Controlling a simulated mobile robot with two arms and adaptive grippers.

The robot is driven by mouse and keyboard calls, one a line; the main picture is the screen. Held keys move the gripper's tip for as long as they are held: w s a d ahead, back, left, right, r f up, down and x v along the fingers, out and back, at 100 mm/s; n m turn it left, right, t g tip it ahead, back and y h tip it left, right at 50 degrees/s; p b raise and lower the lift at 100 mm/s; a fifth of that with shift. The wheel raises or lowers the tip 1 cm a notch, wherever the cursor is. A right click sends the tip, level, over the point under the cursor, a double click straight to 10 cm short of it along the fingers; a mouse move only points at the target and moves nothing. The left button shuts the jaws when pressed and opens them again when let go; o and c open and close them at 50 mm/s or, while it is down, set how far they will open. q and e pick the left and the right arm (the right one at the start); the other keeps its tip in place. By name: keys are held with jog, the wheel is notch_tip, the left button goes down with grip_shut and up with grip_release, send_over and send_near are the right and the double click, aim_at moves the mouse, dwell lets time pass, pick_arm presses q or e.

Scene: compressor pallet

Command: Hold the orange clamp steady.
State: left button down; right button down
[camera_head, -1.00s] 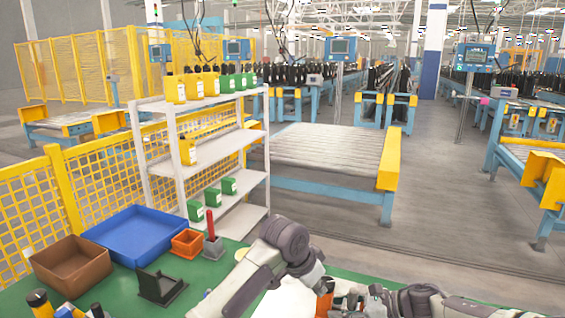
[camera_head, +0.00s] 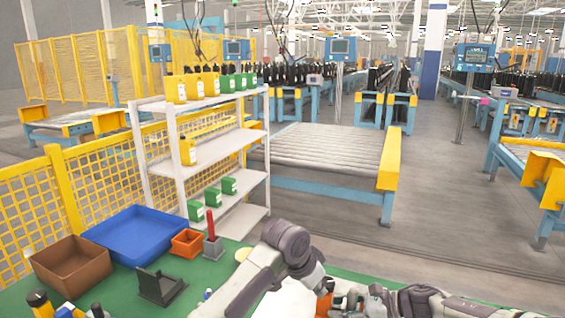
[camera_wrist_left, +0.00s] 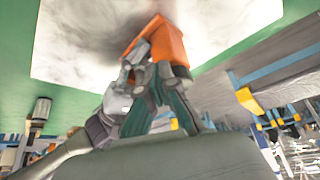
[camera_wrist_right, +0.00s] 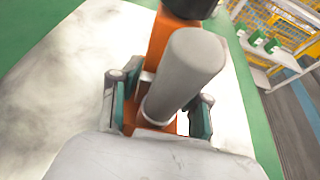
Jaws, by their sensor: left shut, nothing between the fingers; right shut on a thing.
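The orange clamp (camera_wrist_right: 163,38) stands over a white plate in the right wrist view, with a thick grey cylinder (camera_wrist_right: 190,65) in front of it and a black part at the top. My right gripper (camera_wrist_right: 160,112) is shut on the orange clamp, its fingers on either side; the cylinder hides part of the grip. In the left wrist view, the orange clamp (camera_wrist_left: 168,42) is just ahead of my left gripper (camera_wrist_left: 160,88), which is shut and empty; contact cannot be told. In the head view the clamp (camera_head: 324,304) is small and partly hidden by my arms.
On the green table are a brown bin (camera_head: 72,278), a blue tray (camera_head: 140,250), an orange box (camera_head: 187,251), a black holder (camera_head: 160,298) and a red-handled item (camera_head: 211,235). Bottles (camera_head: 40,299) stand front left. A white shelf (camera_head: 225,143) stands behind.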

pick_arm(q)
jog(key=shift+w+a, duration=0.3)
jog(key=shift+w, duration=0.05)
dwell(0.3)
jog(key=shift+w+a, duration=0.25)
jog(key=shift+w, duration=0.05)
jog(key=shift+w+a, duration=0.15)
jog(key=shift+w, duration=0.35)
jog(key=shift+a, duration=0.15)
dwell(0.3)
notch_tip(320, 180, up, 6)
jog(key=shift+s+a, duration=0.15)
jog(key=shift+a, duration=0.15)
dwell(0.3)
